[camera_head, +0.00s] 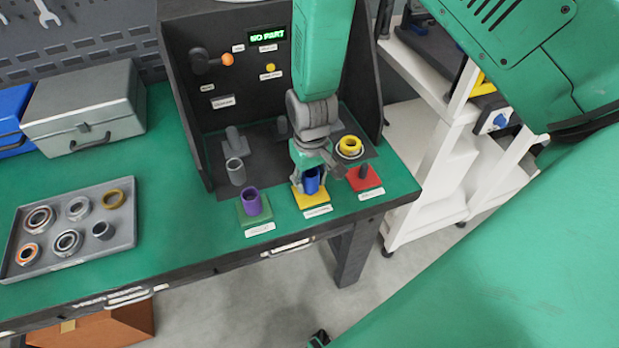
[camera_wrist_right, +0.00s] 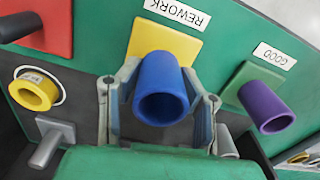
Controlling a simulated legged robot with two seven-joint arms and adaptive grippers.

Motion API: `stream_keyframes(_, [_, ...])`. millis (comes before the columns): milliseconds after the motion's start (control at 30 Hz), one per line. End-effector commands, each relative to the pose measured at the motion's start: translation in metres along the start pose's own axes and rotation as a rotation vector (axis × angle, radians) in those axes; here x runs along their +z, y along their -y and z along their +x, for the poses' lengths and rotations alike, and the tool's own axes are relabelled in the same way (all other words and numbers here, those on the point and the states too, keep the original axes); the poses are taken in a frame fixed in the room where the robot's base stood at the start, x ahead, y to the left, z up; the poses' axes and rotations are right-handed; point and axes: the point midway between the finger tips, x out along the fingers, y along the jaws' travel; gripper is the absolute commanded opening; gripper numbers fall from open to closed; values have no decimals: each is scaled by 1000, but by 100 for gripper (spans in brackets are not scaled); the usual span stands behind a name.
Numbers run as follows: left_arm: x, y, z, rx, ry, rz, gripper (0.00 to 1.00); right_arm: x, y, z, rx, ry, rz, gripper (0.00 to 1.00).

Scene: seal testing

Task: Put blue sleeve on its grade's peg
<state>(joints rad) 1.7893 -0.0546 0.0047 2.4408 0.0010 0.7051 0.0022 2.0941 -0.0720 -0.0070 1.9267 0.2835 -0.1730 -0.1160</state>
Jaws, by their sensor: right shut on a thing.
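The blue sleeve (camera_head: 311,181) is upright over the yellow plate (camera_head: 318,196), whose label reads REWORK in the right wrist view. My right gripper (camera_head: 318,172) is shut on it, with a finger on each side of the sleeve (camera_wrist_right: 162,88) in the wrist view. The sleeve hides the plate's peg, and I cannot tell whether its lower end touches the plate. A purple sleeve (camera_head: 251,203) stands on the green plate (camera_head: 240,216), labelled GOOD. The red plate (camera_head: 372,184) has a bare dark peg (camera_head: 364,171). My left gripper is not in view.
A grey tray (camera_head: 112,243) with several rings lies at the left, near a grey toolbox (camera_head: 85,110). A dark test panel (camera_head: 222,75) shows NO PART. A yellow ring (camera_head: 350,146) sits on a fixture behind the red plate. Open green bench lies left of the plates.

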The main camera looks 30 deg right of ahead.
Motion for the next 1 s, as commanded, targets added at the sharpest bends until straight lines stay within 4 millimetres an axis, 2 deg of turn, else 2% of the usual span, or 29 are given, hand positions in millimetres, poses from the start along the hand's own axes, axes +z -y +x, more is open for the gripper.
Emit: stream_keyframes(1000, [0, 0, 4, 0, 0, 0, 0, 0, 0, 12, 0, 1, 0, 0])
